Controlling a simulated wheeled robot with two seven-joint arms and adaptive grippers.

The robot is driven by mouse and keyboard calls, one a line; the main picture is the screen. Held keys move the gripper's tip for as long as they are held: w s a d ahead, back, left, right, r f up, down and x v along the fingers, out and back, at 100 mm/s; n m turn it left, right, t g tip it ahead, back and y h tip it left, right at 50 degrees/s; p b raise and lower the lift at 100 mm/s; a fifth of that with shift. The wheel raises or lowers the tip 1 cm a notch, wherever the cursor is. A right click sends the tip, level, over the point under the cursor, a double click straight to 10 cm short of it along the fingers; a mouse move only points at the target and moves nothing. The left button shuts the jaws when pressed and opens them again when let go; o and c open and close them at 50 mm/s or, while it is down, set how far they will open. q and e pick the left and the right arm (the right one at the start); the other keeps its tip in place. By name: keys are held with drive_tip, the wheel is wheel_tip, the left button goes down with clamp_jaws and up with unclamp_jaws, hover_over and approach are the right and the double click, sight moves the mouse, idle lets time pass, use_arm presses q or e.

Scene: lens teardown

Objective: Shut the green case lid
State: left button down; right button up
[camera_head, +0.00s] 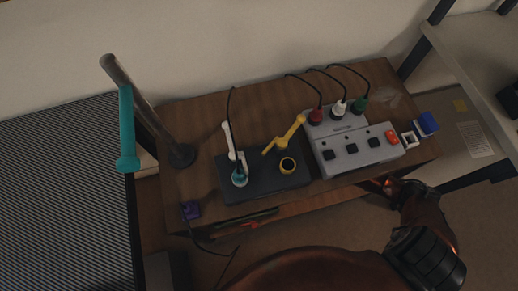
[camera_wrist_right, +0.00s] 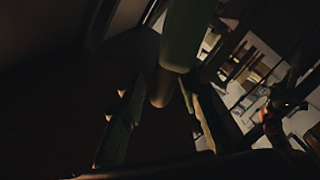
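I cannot make out a green case or its lid for certain in either view. A thin green and red thing (camera_head: 256,216) shows below the table's front edge in the head view, mostly hidden by the tabletop. My right gripper (camera_head: 376,186) is at the table's front right edge, its tips partly under the edge. In the dark right wrist view its two fingers (camera_wrist_right: 160,118) stand apart. A dull green rounded thing (camera_wrist_right: 182,40) hangs down near the fingers; I cannot tell what it is or whether they touch it. My left gripper is in neither view.
A post (camera_head: 140,100) with a teal bar (camera_head: 127,130) stands left. A shelf stands right.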

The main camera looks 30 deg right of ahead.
drive_tip(key=shift+c, duration=0.2)
clamp_jaws()
idle(0.3)
drive_tip(key=shift+s, duration=0.15)
